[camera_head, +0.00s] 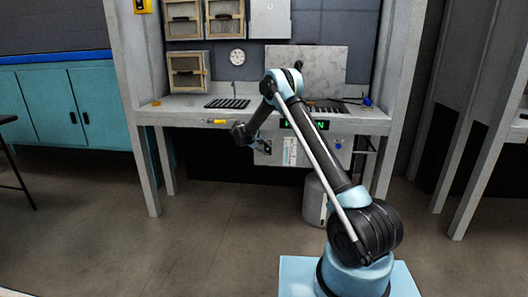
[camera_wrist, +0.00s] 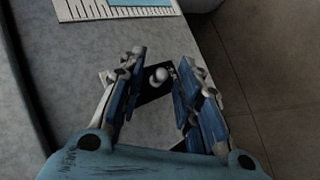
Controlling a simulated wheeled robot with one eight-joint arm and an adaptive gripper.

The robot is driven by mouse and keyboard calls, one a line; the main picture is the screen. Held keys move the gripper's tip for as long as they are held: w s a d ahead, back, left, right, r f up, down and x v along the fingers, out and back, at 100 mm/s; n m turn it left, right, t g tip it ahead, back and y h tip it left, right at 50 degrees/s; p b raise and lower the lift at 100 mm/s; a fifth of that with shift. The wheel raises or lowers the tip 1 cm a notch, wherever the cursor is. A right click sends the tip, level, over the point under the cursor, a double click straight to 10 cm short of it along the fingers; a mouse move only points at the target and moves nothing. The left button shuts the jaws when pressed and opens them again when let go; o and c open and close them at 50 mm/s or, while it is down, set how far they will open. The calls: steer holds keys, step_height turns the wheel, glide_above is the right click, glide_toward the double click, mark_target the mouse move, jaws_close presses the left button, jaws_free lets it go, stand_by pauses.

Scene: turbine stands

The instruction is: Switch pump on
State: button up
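A pale rounded knob (camera_wrist: 158,76) stands on a small black plate (camera_wrist: 150,96) fixed to a grey panel in the wrist view. It looks like the pump switch; no label on it can be read. My gripper (camera_wrist: 161,84) is open, with one blue-padded finger on each side of the knob and a gap to it. In the head view my gripper (camera_head: 243,134) is at the left end of the panel (camera_head: 265,158) under the bench, and it partly hides the black switch plate. Whether the switch is on or off cannot be told.
The panel carries a white label sheet (camera_head: 290,151) and a green lit display (camera_head: 303,124). The workbench (camera_head: 185,106) stands above, with a yellow-handled item (camera_head: 217,122) at its front edge. A pale cylinder (camera_head: 315,200) stands below. The floor at left is clear.

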steer(key=v, duration=1.1)
steer(key=shift+s+a+r, duration=0.2)
steer(key=shift+s, duration=0.05)
steer(key=s+d+r+m+g+y, duration=0.1)
steer(key=s+d+r, duration=0.4)
steer(key=d, duration=0.3)
steer(key=s+d+r+g, duration=0.1)
steer(key=s+d+r, duration=0.5)
steer(key=d, duration=0.2)
steer(key=s+d+r+m+g+y, duration=0.1)
steer(key=s+d+r, duration=0.4)
steer(key=d, duration=0.2)
steer(key=s+d+r+m+g+y, duration=0.1)
steer(key=s+d, duration=0.4)
steer(key=s, duration=0.4)
steer(key=s+d+r+m+y, duration=0.1)
steer(key=s+d, duration=0.5)
steer(key=s, duration=0.3)
steer(key=s+d+f+m+y, duration=0.1)
steer(key=s+f, duration=0.3)
steer(key=s, duration=0.5)
steer(key=s+d+f+m+y, duration=0.1)
steer(key=s+f, duration=0.4)
steer(key=s, duration=0.4)
steer(key=s+d+f+y, duration=0.1)
steer(key=s+f, duration=0.3)
steer(key=s, duration=0.5)
steer(key=shift+s+d+f+m+g, duration=0.3)
steer(key=shift+d+f+m+g, duration=0.05)
steer(key=shift+f+m+g, duration=0.05)
